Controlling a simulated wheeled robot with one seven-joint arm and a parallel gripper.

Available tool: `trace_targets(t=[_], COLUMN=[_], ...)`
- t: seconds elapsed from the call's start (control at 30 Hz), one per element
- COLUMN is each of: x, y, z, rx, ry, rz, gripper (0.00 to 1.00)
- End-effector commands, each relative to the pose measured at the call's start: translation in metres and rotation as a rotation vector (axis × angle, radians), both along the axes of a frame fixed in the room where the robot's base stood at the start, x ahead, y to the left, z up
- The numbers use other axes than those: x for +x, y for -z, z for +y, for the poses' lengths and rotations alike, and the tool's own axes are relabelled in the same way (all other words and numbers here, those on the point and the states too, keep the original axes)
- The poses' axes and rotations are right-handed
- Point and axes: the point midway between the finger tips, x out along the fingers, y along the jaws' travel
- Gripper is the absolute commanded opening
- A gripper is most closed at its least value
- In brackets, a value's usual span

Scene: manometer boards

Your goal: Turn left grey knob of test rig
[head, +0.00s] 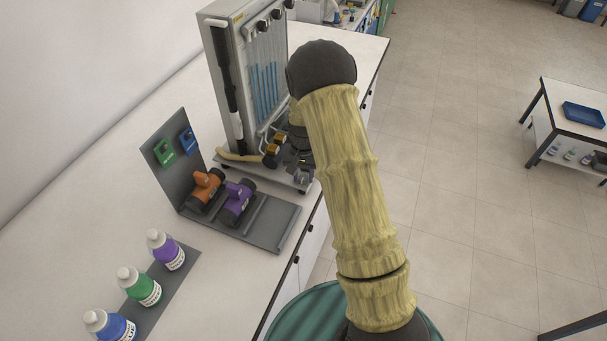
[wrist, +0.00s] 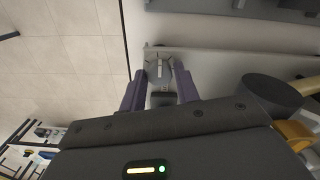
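The test rig (head: 222,80) is a tall grey manometer board with blue-filled tubes, standing on the bench at the top middle of the head view. My gripper (head: 303,174) is low at the rig's front right corner, partly hidden behind my arm. In the wrist view my gripper (wrist: 160,80) has its two purple fingers apart. A round grey knob (wrist: 158,70) with a light mark lies between the fingertips. The fingers flank it closely; I cannot tell whether they touch it. In the head view this knob is hidden.
An orange valve with a black end (wrist: 272,92) is close to my gripper's right in the wrist view. A dark holder (head: 270,224) with orange and purple fittings stands in front of the rig. Several bottles (head: 139,286) stand nearer. Open floor (head: 460,180) lies to the right.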

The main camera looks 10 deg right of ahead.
Motion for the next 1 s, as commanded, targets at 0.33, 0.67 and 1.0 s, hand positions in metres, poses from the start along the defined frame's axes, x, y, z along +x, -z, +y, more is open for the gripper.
trace_targets(t=[0.33, 0.67, 1.0], x=[0.0, 0.001, 0.001], y=[0.0, -0.028, -0.095], z=[0.0, 0.0, 0.0], rx=[0.0, -0.001, 0.0], ry=[-0.001, -0.002, -0.002], rz=[0.0, -0.004, -0.005], gripper=[0.48, 0.48, 0.48])
